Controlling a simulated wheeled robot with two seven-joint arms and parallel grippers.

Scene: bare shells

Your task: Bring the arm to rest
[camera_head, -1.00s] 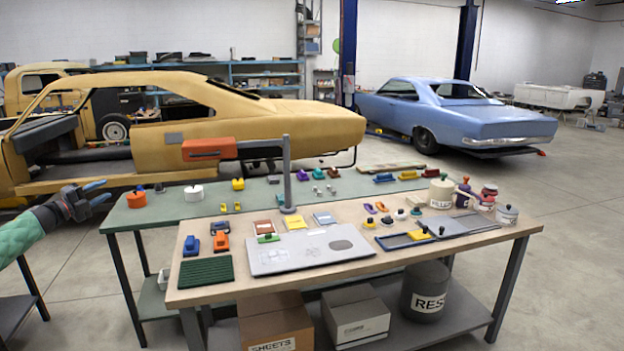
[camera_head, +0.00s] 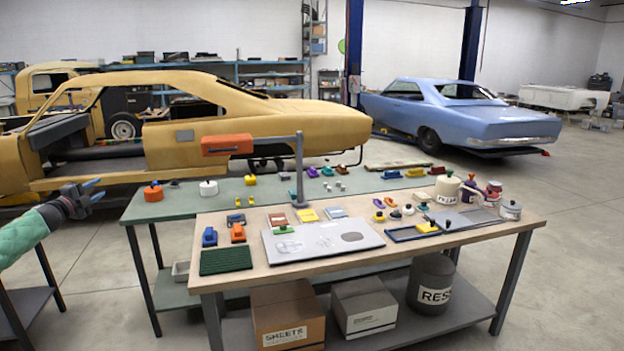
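My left gripper (camera_head: 94,190) is at the left edge of the view, on a dark wrist and a green forearm. Its two blue-tipped fingers are spread apart with nothing between them. It is in the air to the left of the workbenches, in front of the tan car body. No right gripper or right arm shows.
A wooden-topped workbench (camera_head: 222,278) carries a grey panel, a green mat (camera_head: 226,261), small tools and tins. A green bench (camera_head: 140,209) stands behind it. A tan car shell (camera_head: 290,122) and a blue car (camera_head: 470,118) stand further back. Open floor lies at right.

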